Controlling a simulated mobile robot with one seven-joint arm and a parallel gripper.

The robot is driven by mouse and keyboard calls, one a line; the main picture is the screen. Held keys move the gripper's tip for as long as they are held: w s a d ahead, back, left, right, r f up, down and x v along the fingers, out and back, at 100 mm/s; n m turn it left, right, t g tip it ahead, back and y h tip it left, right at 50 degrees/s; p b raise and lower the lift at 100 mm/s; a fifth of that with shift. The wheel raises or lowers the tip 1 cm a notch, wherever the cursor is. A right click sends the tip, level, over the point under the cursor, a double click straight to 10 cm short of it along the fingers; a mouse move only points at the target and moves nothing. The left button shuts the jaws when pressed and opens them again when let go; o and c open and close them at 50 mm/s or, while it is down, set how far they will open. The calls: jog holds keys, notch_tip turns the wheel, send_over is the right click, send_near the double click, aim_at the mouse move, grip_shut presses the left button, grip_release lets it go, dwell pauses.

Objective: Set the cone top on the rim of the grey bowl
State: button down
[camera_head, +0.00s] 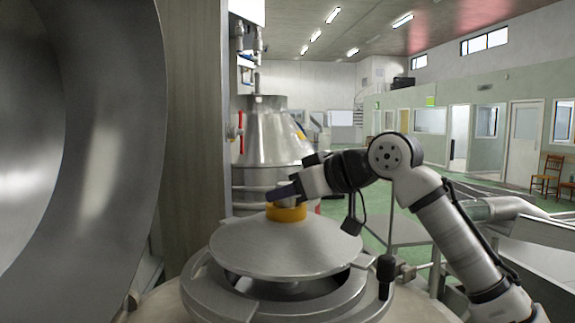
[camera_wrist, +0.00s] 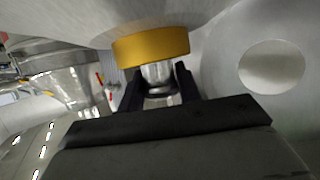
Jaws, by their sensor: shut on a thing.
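The cone top (camera_head: 290,248) is a shallow, shiny metal cone with a yellow collar (camera_head: 287,212) at its peak. My gripper (camera_head: 288,196) is shut on the small metal knob (camera_wrist: 158,73) above this collar; the wrist view shows a finger on each side of the knob. The grey bowl (camera_head: 215,303) is below the cone top, its broad rim showing at the front and sides. The cone top looks about level and roughly over the bowl. A dark opening shows between them at the front; the back of the rim is hidden, so contact there cannot be told.
A large curved metal drum (camera_head: 110,150) fills the left, beside a grey upright panel (camera_head: 192,120). A metal cone-shaped vessel (camera_head: 268,140) with a red handle stands behind. Metal troughs (camera_head: 535,240) lie at the right. Open green floor is farther back.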

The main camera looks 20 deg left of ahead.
aim_at(298, 210)
jog(key=shift+s+f+p, duration=0.1)
jog(key=shift+f+p, duration=0.25)
jog(key=shift+f, duration=1.6)
jog(key=shift+f, duration=0.15)
jog(key=c, duration=1.4)
grip_release()
jog(key=shift+f, duration=0.15)
jog(key=o, duration=0.4)
jog(key=shift+o, duration=0.2)
jog(key=shift+r, duration=0.25)
jog(key=v, duration=1.1)
jog(key=shift+s+d, duration=0.1)
jog(key=shift+d, duration=0.1)
jog(key=shift+s+d+r, duration=0.1)
jog(key=shift+d, duration=0.15)
